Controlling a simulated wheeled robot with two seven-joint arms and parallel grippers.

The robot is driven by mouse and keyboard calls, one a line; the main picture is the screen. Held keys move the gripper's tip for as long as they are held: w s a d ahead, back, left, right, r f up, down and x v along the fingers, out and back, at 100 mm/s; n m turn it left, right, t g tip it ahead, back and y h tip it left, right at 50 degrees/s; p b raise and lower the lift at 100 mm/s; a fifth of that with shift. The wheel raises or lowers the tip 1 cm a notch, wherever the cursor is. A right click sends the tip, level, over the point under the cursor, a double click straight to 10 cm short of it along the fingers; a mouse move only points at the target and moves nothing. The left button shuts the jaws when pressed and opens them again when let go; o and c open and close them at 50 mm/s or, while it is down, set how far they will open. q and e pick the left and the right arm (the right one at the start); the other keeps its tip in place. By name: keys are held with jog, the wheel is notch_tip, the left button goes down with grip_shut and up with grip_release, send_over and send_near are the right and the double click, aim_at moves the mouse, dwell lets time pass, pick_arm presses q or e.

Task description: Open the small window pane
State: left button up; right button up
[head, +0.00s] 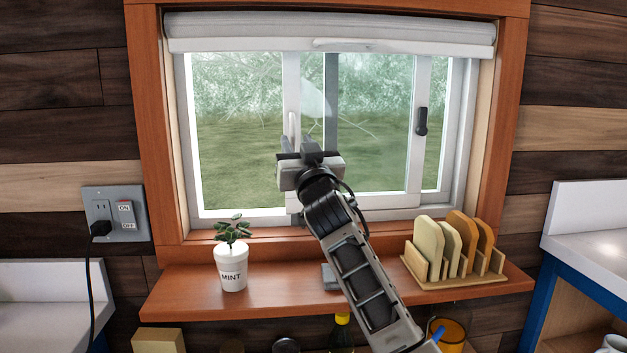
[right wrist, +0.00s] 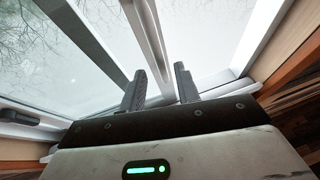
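The window has white-framed panes, with a sliding pane (head: 375,150) in the middle and right of the opening. A dark latch (head: 421,121) sits on its right upright, and a slim pale handle (head: 291,127) on its left upright (head: 291,85). My right gripper (head: 308,150) is in front of the lower part of the left upright, just below and right of the pale handle. In the right wrist view its two fingers (right wrist: 162,88) stand apart with nothing visible between them, and a white upright (right wrist: 152,40) runs beyond them. Contact with the frame cannot be told. My left gripper is out of view.
A wooden shelf (head: 190,292) runs under the window. It holds a potted mint plant (head: 232,268), a rack of boards (head: 455,280) and a small grey object (head: 330,277) partly behind my arm. A rolled blind (head: 330,30) hangs above. A plugged socket (head: 116,213) is at left.

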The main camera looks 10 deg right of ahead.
pick_arm(q)
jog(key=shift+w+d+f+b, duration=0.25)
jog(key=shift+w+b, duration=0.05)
jog(key=shift+b, duration=0.75)
pick_arm(e)
jog(key=v, duration=1.2)
jog(key=shift+s, duration=0.15)
